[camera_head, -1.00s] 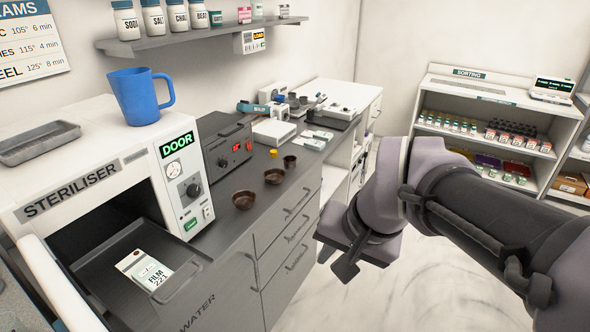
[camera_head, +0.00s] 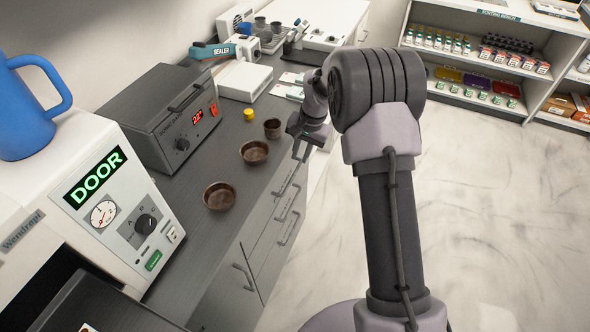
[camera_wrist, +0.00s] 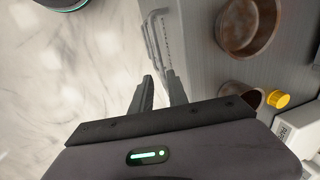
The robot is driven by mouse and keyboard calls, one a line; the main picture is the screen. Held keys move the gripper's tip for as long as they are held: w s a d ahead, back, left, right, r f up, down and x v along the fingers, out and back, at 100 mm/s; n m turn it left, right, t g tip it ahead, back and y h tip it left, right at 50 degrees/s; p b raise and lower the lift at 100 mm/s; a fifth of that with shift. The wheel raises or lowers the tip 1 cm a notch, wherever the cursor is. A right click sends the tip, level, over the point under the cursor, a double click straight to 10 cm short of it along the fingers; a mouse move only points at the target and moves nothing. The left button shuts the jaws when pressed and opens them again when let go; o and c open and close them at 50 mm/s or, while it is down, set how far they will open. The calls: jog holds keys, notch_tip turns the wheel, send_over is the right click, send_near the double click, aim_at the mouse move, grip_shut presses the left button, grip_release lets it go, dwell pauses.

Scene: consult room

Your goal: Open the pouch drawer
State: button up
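A grey cabinet under the counter has a stack of drawer fronts (camera_head: 268,238) with bar handles, all flush. The upper handle (camera_head: 287,180) is near my gripper. Which one is the pouch drawer I cannot read. My gripper (camera_head: 302,148) hangs at the counter's front edge beside the top drawer. In the wrist view my gripper's two fingers (camera_wrist: 160,78) stand apart with nothing between them. A bar handle (camera_wrist: 153,38) shows just beyond the fingertips, apart from them as far as I can see.
Brown bowls (camera_head: 219,196) and a small yellow cap (camera_head: 249,115) stand on the counter (camera_head: 190,235) near its edge. A steriliser (camera_head: 60,215) with a blue jug (camera_head: 25,105) is at left. The marble floor (camera_head: 480,230) is clear; shelves (camera_head: 500,55) stand at the back right.

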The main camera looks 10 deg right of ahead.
aim_at(295, 173)
jog(key=f, duration=0.2)
jog(key=a+f+b, duration=0.1)
jog(key=f, duration=0.2)
jog(key=w+f+b, duration=0.1)
jog(key=f, duration=0.2)
jog(key=shift+a, duration=0.15)
grip_shut()
dwell(1.1)
